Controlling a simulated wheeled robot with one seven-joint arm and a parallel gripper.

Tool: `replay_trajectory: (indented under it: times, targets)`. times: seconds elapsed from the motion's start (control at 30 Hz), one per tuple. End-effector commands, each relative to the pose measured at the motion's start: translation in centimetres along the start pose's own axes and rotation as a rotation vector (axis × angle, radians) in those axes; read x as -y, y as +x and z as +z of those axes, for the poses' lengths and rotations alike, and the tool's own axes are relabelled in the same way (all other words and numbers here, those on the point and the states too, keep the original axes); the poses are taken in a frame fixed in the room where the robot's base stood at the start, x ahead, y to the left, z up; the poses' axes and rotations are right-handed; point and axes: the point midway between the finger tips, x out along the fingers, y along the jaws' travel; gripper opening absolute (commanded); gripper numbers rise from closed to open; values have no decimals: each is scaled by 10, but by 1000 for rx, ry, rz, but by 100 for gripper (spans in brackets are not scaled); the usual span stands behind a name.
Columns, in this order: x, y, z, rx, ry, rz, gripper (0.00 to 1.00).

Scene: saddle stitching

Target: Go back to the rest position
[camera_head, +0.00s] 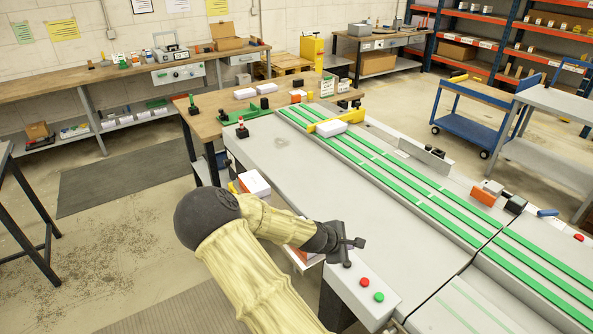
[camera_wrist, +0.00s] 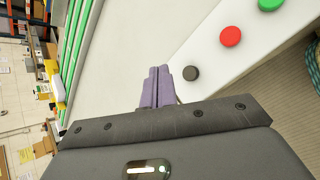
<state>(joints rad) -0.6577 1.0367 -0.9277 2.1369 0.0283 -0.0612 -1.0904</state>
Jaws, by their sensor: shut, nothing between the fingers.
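My gripper (camera_head: 357,243) hangs over the near edge of the grey machine table, left of a small control box (camera_head: 365,297). In the wrist view the two purple fingers of my gripper (camera_wrist: 157,72) are together, with nothing between them. The control box carries a red button (camera_head: 364,282), a green button (camera_head: 379,297) and a dark button. In the wrist view the red button (camera_wrist: 230,36), the green button (camera_wrist: 270,4) and the dark button (camera_wrist: 190,73) show to the right of the fingers. The dark button appears close beside the fingertips; I cannot tell whether they touch.
Green conveyor belts (camera_head: 400,180) run along the machine, with a white stack (camera_head: 331,128) by a yellow guide. White stacks (camera_head: 254,185) stand beside the machine's left side, near my arm. A blue cart (camera_head: 470,115) stands at the back right. The floor at left has free room.

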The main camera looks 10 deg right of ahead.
Motion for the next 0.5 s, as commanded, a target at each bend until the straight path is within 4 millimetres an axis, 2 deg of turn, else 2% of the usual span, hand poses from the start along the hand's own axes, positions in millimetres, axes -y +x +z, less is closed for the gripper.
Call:
replay_trajectory:
  times: [0.13, 0.27, 0.5]
  targets:
    - [4, -1, 0, -12, 30, -19, 0]
    - [18, -6, 1, -47, 131, -80, 0]
    - [50, -35, -2, -144, 416, -256, 0]
